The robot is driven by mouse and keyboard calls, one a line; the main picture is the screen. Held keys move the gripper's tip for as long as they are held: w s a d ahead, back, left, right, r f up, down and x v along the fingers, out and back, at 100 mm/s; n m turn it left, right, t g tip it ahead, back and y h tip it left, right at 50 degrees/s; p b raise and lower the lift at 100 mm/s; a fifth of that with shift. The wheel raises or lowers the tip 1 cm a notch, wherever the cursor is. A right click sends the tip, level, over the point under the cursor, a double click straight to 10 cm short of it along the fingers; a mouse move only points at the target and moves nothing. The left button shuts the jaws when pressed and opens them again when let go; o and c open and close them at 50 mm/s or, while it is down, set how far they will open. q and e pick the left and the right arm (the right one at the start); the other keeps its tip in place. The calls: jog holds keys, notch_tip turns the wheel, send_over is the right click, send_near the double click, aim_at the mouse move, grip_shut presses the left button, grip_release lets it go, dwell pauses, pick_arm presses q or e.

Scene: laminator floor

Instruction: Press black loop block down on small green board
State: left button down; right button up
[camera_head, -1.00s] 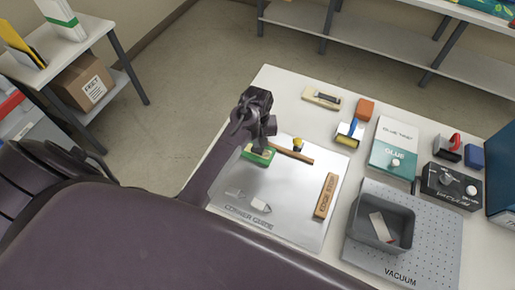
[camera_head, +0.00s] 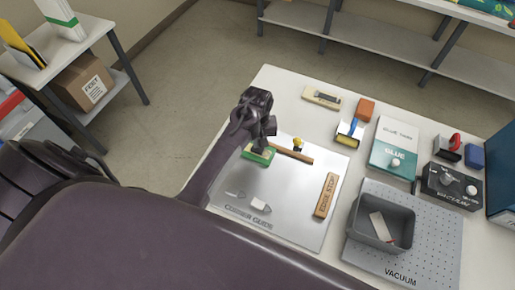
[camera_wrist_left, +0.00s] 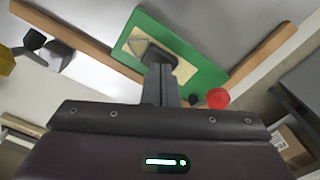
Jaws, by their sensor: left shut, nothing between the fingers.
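The small green board (camera_head: 258,154) lies at the upper left of the grey metal plate, by a wooden bar. In the wrist view the shut fingers (camera_wrist_left: 160,80) reach to the cream patch. A dark looped shape (camera_wrist_left: 150,50) shows at the fingertips, seemingly the black loop block; its edges blend with the fingers, so I cannot tell whether they touch. My right gripper is out of view.
The corner-guide plate (camera_head: 290,230) carries a wooden bar (camera_head: 293,154), an edge-stop bar (camera_head: 326,195) and a yellow knob (camera_head: 298,143). To the right are a grey bin (camera_head: 352,228), a perforated vacuum plate (camera_head: 436,245) and a glue box (camera_head: 392,160). The plate's middle is clear.

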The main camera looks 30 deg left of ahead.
pick_arm(q)
jog(key=shift+f+b, duration=0.3)
jog(key=shift+f, duration=0.4)
jog(key=shift+s+f+p, duration=0.25)
jog(key=shift+p, duration=0.15)
dwell(1.7)
jog(key=shift+r, duration=0.1)
jog(key=shift+w+r+p, duration=0.2)
jog(key=shift+r+p, duration=0.3)
jog(key=shift+r, duration=3.1)
